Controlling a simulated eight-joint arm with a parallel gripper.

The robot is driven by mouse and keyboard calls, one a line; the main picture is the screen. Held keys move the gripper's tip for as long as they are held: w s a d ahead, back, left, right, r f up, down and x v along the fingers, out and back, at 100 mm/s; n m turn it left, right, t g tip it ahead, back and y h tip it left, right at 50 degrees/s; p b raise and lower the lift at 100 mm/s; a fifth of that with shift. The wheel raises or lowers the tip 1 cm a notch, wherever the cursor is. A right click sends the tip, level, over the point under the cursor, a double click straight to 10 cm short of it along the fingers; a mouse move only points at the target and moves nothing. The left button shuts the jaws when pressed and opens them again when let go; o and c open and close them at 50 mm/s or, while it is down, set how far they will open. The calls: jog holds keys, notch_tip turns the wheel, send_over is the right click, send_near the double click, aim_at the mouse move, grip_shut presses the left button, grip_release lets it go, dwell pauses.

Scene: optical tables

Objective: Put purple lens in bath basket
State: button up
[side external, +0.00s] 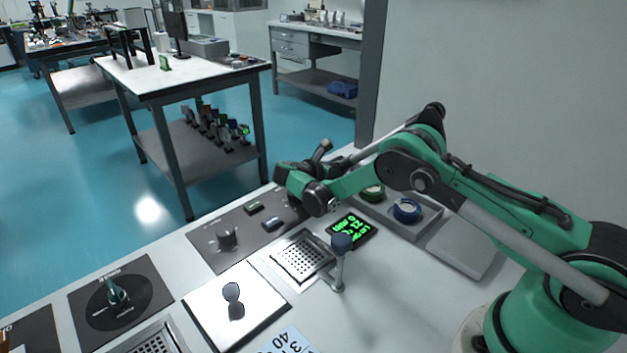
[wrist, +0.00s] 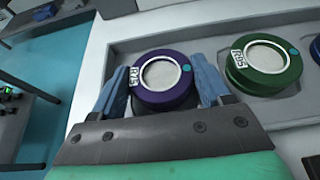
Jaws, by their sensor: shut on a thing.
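The purple lens (wrist: 165,80) is a round purple-rimmed disc with a pale centre and a white label on its left edge. In the wrist view it sits between the two blue fingers of my gripper (wrist: 163,84), which is shut on it. It is at the left end of the grey lens tray (wrist: 120,50); I cannot tell whether it still touches the tray. In the side view the lens is hidden by my arm. A perforated metal basket (side external: 302,257) is set in the bench in front of the tray; I cannot read a bath label on it.
A green lens (wrist: 262,65) and a blue lens (side external: 407,210) sit in the tray to the right. A post with a blue top (side external: 341,245) stands beside the basket, near a green-lit display (side external: 352,229). Another perforated plate (side external: 155,343) lies at the front left.

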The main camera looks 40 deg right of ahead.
notch_tip(320, 180, up, 21)
jog(key=s+a+r+n+t+y, duration=0.3)
jog(key=a+n+t+y, duration=0.1)
jog(key=a+n+t, duration=0.2)
jog(key=s+a+r+n+t+y, duration=0.3)
jog(key=a+n+t+y, duration=0.2)
jog(key=a+n+t, duration=0.2)
jog(key=shift+a+n+y, duration=0.3)
jog(key=shift+a+n, duration=0.6)
jog(key=shift+a, duration=0.2)
jog(key=shift+w+d, duration=0.1)
jog(key=w+d+f+m+g+h, duration=0.3)
jog(key=d+m+g+h, duration=0.1)
jog(key=d+m+g, duration=0.2)
jog(key=w+d+f+m+g+h, duration=0.2)
jog(key=d+f+m+g+h, duration=0.2)
jog(key=d+m+g, duration=0.3)
jog(key=shift+w+d+m+h, duration=0.4)
jog(key=shift+d+m+h, duration=0.3)
jog(key=shift+d+m, duration=0.25)
